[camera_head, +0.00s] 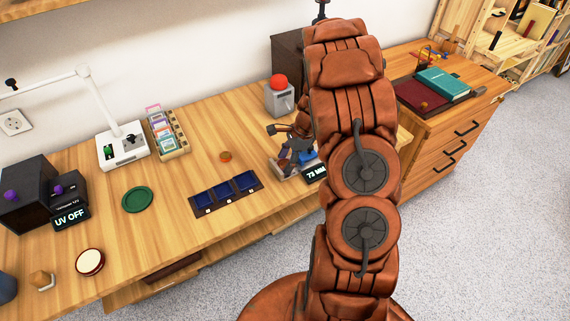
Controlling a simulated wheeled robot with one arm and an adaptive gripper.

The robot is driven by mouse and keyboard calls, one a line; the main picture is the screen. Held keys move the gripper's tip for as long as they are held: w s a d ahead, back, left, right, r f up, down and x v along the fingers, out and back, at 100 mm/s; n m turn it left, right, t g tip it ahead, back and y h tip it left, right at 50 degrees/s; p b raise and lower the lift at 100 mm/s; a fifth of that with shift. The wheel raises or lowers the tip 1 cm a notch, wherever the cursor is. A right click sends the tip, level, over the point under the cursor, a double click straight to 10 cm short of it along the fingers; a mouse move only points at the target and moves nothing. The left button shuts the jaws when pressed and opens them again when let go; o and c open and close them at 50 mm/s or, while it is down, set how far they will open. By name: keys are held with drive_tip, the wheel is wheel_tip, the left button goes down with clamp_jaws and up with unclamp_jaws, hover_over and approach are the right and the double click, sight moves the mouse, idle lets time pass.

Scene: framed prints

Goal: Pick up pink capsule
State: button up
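I cannot make out a pink capsule in the head view. My copper-coloured arm rises through the right middle of the picture and hides part of the bench behind it. My gripper (286,160) shows only in part, small and dark, at the left side of the arm. It is over a small device with a lit display (314,172) at the bench's right part. Whether its fingers are apart or hold anything is too small to tell.
On the wooden bench (190,240) are a blue three-compartment tray (226,193), a small orange-brown disc (225,156), a green disc (137,199), a card rack (167,132), a white lamp (122,146), a red-button box (279,97) and a "UV OFF" box (70,217). Bench's front middle is clear.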

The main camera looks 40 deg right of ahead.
drive_tip(key=c, duration=0.7)
drive_tip(key=shift+o, duration=0.2)
